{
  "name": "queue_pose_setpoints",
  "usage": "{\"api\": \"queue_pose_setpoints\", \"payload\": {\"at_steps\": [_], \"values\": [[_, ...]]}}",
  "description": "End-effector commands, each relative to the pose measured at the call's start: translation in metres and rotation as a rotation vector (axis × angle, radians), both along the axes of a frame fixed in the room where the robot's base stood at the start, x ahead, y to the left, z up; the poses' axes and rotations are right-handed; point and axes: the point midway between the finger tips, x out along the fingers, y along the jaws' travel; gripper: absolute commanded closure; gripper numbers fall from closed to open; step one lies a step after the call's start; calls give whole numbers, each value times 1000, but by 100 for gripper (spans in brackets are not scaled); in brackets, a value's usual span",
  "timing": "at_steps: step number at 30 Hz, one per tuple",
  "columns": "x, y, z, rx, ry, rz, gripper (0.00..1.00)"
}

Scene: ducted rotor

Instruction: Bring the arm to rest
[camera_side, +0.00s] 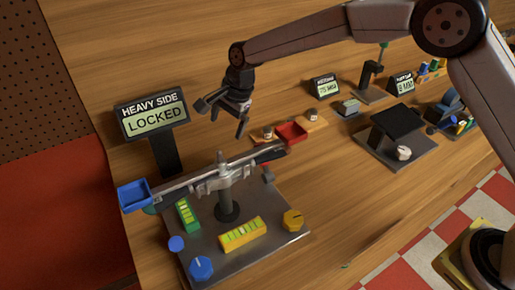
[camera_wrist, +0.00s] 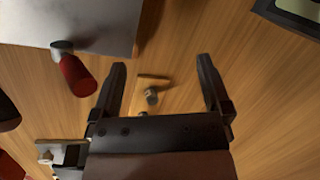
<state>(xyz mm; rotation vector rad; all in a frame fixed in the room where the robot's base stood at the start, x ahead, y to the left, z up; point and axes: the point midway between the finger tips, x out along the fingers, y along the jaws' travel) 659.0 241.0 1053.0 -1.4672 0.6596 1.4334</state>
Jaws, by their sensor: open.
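My gripper (camera_side: 228,122) is open and empty, hanging above the wooden table behind the balance. In the wrist view its two fingers (camera_wrist: 161,68) stand wide apart with nothing between them. Below them, a small wooden block with a metal knob (camera_wrist: 151,95) lies on the table. My arm reaches in from the right side, bent at the elbow.
A balance with a blue pan (camera_side: 135,196) and a red pan (camera_side: 291,133) stands in front of my gripper. A sign (camera_side: 152,115) reads "HEAVY SIDE LOCKED". A red-handled lever (camera_wrist: 76,74) shows in the wrist view. A black-topped device (camera_side: 398,122) stands at right.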

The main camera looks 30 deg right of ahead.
Motion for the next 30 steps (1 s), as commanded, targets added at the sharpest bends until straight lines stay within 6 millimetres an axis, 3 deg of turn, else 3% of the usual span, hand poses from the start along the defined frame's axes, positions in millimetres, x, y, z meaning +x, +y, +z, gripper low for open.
{"api": "queue_pose_setpoints", "payload": {"at_steps": [5, 11, 18, 30], "values": [[-9, -38, 11, -68, -111, 86, 2], [-37, -83, 12, -142, -149, 235, 2], [-82, -134, 10, -230, -173, 432, 2], [-173, -201, -1, -350, -188, 758, 2]]}}
